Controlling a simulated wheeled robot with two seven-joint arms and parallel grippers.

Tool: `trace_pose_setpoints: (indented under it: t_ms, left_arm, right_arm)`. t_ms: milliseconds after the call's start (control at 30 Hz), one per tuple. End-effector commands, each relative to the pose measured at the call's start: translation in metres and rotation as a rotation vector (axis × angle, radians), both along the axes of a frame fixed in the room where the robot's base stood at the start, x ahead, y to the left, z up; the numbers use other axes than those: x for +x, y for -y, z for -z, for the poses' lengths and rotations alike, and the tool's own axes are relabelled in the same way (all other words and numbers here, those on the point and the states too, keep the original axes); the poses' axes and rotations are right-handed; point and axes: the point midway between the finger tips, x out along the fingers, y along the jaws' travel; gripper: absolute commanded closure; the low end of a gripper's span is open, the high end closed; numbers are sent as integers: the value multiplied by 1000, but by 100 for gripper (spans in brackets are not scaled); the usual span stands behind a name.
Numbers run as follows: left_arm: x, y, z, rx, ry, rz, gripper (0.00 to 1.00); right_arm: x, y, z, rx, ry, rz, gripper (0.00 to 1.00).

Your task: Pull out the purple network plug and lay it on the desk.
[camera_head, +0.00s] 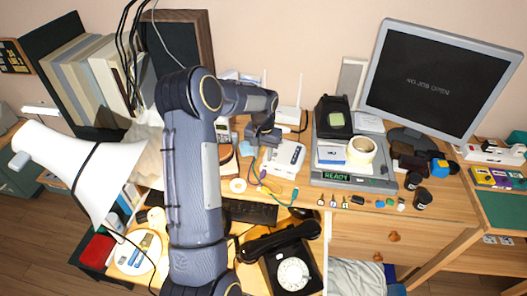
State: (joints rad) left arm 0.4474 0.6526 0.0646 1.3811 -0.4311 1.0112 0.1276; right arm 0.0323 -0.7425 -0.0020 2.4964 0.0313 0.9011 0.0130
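A white router (286,158) with upright antennas sits on the desk (345,200), right of my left gripper. Several thin coloured cables run in front of the router's left side. A small purple piece (262,174) shows among them, but it is too small to tell whether it is seated in a socket. My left gripper (256,146) reaches down at the router's left edge, just above the cables. Its fingertips are small and dark, so I cannot tell whether they are open or hold anything. My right gripper is not in view.
A black dial phone (292,270) and a keyboard (250,212) are in front. A grey device (345,178) with a tape roll and several small parts are to the right, before a monitor (440,75).

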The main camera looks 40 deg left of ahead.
Motion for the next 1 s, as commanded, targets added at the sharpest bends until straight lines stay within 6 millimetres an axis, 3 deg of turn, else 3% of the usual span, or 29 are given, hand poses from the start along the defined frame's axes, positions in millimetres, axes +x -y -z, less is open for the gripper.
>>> trace_pose_setpoints:
  t_ms: [267,700,1000]
  left_arm:
    - [0,0,25,-1,-1,0,69]
    - [0,1,84,-1,-1,1,69]
    - [0,1,89,-1,0,1,69]
  right_arm:
    - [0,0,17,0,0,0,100]
    - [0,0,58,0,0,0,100]
    - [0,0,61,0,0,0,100]
